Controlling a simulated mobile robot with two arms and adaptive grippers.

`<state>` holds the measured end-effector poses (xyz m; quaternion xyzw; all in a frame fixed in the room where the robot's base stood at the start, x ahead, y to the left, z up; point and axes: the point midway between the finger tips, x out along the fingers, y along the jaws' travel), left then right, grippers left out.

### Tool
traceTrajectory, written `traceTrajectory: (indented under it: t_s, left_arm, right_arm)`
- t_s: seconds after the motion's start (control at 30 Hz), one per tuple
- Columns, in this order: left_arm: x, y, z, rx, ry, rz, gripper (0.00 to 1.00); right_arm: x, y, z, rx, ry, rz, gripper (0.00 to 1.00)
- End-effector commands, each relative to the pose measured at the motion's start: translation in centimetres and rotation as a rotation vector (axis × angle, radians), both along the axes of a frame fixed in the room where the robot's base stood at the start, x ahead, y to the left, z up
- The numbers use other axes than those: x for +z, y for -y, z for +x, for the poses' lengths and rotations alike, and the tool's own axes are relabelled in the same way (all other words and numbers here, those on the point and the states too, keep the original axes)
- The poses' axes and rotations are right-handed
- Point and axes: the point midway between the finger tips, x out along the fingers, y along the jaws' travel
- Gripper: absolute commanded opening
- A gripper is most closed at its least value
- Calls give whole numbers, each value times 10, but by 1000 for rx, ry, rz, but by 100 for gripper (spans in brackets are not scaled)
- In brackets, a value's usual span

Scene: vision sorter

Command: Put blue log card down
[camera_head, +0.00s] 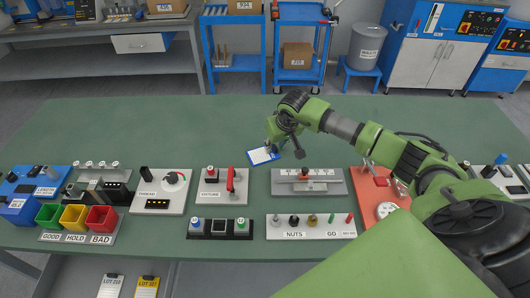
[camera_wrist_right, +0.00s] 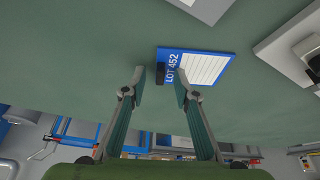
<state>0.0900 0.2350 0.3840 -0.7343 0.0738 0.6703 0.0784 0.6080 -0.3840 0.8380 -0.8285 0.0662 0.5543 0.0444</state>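The blue log card (camera_head: 263,155) has a white lined sheet and lies on the green table, by the fingertips of my right gripper (camera_head: 274,147). In the right wrist view the card (camera_wrist_right: 205,69) reads LOT 452 and has a small black tab at its near edge. The right gripper's fingers (camera_wrist_right: 161,80) stand apart, one on each side of the tab, with a gap visible to both sides. Whether the fingertips are over or level with the tab is hard to tell. My left gripper is not in view.
Behind the instruments, the green table (camera_head: 150,125) is largely clear. Along its front stand a fixture station (camera_head: 208,197), a grey gauge plate (camera_head: 325,188), a NUTS/GO rack (camera_head: 310,234) and green, yellow and red bins (camera_head: 73,217). Two other cards (camera_head: 147,288) hang below the front edge.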

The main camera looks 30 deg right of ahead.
Motion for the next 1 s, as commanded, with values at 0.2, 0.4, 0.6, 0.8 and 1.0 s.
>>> traceTrajectory:
  t_s: [0.2, 0.4, 0.6, 0.8, 1.0]
  left_arm:
    - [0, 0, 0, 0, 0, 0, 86]
    - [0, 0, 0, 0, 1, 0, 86]
    - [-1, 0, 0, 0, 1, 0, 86]
    - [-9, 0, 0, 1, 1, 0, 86]
    - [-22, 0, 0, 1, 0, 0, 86]
  right_arm:
    - [0, 0, 0, 0, 0, 0, 4]
    - [1, 0, 0, 0, 0, 0, 0]
    - [1, 0, 0, 0, 0, 0, 0]
    - [13, 1, 1, 2, 5, -2, 0]
    - [48, -8, -12, 5, 5, -3, 0]
